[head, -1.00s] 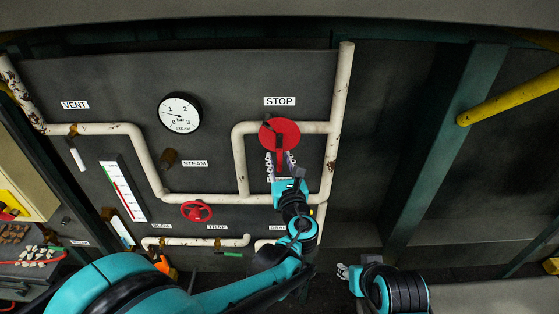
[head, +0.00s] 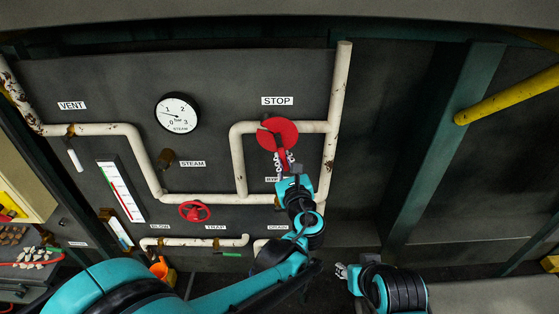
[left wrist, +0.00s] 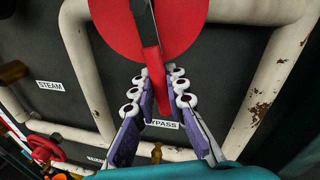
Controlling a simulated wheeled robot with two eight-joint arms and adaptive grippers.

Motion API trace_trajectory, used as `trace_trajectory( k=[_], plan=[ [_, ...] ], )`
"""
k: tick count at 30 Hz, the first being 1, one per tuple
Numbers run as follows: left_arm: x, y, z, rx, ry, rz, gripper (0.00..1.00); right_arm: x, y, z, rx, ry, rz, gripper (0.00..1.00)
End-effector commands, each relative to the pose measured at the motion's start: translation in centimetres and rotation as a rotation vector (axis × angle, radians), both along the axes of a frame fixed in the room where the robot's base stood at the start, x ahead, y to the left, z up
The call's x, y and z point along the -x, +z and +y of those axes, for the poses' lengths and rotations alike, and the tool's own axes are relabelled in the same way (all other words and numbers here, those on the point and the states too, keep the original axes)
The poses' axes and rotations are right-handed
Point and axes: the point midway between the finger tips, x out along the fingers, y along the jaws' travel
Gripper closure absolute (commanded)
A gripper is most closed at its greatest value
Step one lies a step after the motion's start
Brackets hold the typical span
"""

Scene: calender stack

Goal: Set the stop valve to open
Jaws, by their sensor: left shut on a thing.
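The stop valve is a red round plate (head: 270,140) with a red lever (head: 282,157), on the pipe below the STOP label (head: 277,100). The lever hangs down, its lower end slightly to the right. My left gripper (head: 284,163) is shut on the lever's lower part. In the left wrist view the lever (left wrist: 154,82) runs down between the fingers, and the plate (left wrist: 185,25) fills the top. The fingers hide part of the lever in the head view. My right gripper (head: 342,271) is low, right of centre, away from the panel; its jaw opening is unclear.
White pipes (head: 240,165) frame the valve. A pressure gauge (head: 178,113) and a red handwheel (head: 194,211) are to the left. The BYPASS label (left wrist: 164,124) is partly hidden behind my gripper. A green post (head: 445,150) stands at the right.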

Motion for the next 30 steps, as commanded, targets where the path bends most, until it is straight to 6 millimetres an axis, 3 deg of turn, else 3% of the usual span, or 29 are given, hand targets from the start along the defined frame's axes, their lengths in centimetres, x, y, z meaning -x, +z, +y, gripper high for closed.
trace_trajectory(
  k=[12, 30],
  plan=[
    [0.0, 1.3, -2.7, 0.393, -0.001, 0.0, 1.0, 0.0, 0.6, 0.0, 0.0, 0.0, 0.0, 0.6],
    [0.0, 4.6, -5.1, 0.959, 0.001, 0.0, 1.0, 0.0, 2.2, 0.0, 0.0, 0.0, 0.0, 0.6]
  ],
)
